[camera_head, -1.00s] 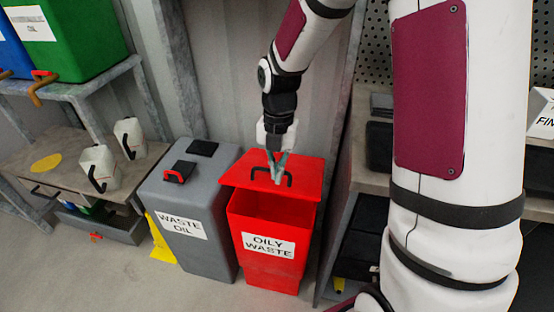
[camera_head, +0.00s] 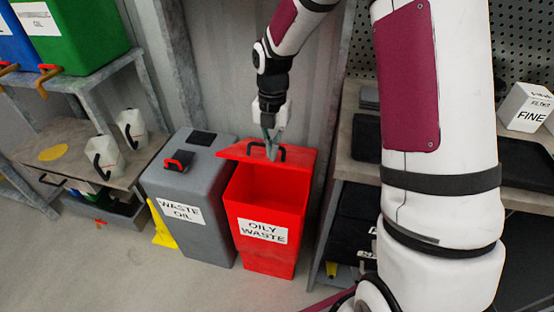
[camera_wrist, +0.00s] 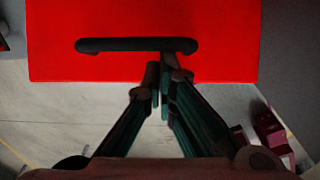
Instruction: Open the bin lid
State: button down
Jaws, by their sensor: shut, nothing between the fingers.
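The red bin (camera_head: 262,242) labelled "OILY WASTE" stands on the floor in the head view. A black handle (camera_head: 284,150) is on the lid; in the wrist view the handle (camera_wrist: 137,45) lies across the red lid (camera_wrist: 230,60). My gripper (camera_head: 270,154) is shut and empty at the handle. In the wrist view my gripper's fingertips (camera_wrist: 161,72) are together just below the handle bar; I cannot tell whether they touch it.
A grey "WASTE OIL" bin (camera_head: 184,200) stands close on the left. A shelf (camera_head: 350,172) with black trays is close on the right. A metal wall is behind. The floor in front (camera_head: 125,280) is clear.

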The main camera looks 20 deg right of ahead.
jog(key=w+d+r+p, duration=0.3)
jog(key=w+r, duration=0.1)
jog(key=shift+r, duration=0.35)
